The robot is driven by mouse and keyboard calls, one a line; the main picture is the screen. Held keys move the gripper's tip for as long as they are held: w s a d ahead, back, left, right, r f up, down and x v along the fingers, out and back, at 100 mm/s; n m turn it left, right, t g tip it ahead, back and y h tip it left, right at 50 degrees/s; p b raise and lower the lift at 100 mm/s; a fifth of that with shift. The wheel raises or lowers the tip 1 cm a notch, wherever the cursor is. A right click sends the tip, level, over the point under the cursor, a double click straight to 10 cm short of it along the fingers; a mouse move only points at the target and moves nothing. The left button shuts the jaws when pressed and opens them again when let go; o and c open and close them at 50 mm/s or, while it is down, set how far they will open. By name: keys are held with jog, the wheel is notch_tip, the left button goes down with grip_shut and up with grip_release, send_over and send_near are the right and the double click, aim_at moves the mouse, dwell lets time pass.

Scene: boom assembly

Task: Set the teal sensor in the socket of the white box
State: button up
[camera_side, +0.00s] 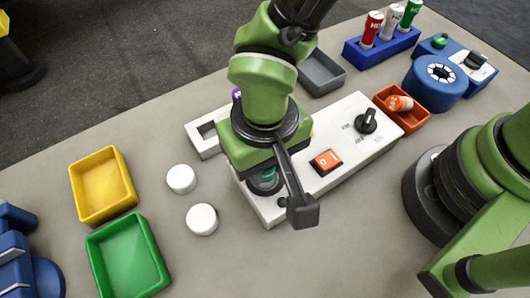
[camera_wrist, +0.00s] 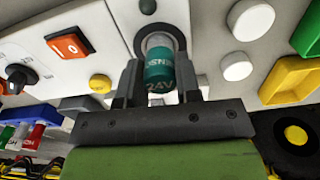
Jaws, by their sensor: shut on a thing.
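The white box (camera_side: 345,141) lies on the table in the side view, with an orange rocker switch and a black knob on top. The teal sensor (camera_wrist: 159,69) is between the fingers of my gripper (camera_wrist: 158,84) in the wrist view, lettering facing the camera. Its pale metal end is at the round socket (camera_wrist: 177,35) at the box's end. I cannot tell how deep it sits. In the side view, my gripper (camera_side: 270,183) is over the box's near-left end, and only a bit of the teal sensor (camera_side: 268,178) shows; the arm hides most of the socket.
Two white round caps (camera_side: 181,179) stand left of the box, near a yellow tray (camera_side: 103,211) and a green tray (camera_side: 155,283). An orange bin (camera_side: 414,122), grey tray (camera_side: 337,82), blue tube rack (camera_side: 352,50) and blue device (camera_side: 424,91) lie behind and right.

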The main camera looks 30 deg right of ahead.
jog(key=shift+f, duration=0.25)
jog(key=o, duration=1)
jog(key=shift+r, duration=3.55)
